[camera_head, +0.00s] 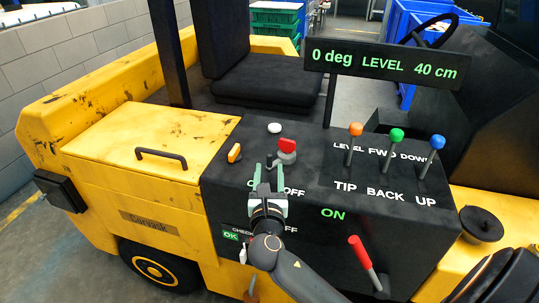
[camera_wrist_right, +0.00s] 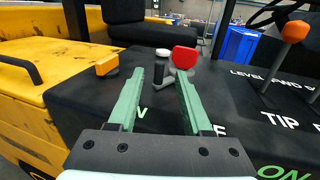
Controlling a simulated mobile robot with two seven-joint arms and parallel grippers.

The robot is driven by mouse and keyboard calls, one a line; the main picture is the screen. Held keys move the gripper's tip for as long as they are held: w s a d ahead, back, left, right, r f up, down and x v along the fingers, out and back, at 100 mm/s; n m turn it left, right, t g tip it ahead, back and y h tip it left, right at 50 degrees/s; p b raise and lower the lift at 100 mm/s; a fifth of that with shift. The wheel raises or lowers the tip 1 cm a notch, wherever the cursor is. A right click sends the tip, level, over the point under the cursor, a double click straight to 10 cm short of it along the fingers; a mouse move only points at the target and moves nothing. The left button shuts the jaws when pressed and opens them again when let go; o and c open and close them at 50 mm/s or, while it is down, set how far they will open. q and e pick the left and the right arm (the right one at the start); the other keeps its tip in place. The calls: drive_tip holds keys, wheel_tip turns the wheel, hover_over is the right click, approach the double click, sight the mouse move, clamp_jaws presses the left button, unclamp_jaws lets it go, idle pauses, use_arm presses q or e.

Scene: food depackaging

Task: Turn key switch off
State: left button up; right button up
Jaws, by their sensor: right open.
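A red knob (camera_head: 287,145) on a grey round base stands on the black console (camera_head: 225,190); I take it for the key switch. It also shows in the right wrist view (camera_wrist_right: 184,57), just beyond the fingertips. My right gripper (camera_head: 268,172) is open, its two green fingers (camera_wrist_right: 158,82) apart with nothing held. Its tips are close to the knob, on the near side and a little left of it. I cannot tell whether they touch. The gripper covers part of the lettering, where "OFF" shows to its right. My left gripper is not in view.
A white-topped button (camera_head: 274,128) and an orange switch (camera_head: 234,153) stand near the knob. Levers with orange (camera_head: 355,129), green (camera_head: 397,135) and blue (camera_head: 437,142) balls rise at right. A red-handled lever (camera_head: 360,250) is on the front panel, below a green "ON".

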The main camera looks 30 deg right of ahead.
sight(270, 158)
drive_tip(key=x, duration=0.6)
drive_tip(key=shift+w+d, duration=0.15)
drive_tip(key=shift+w, duration=0.15)
clamp_jaws()
drive_tip(key=shift+f, duration=0.1)
idle(1.0)
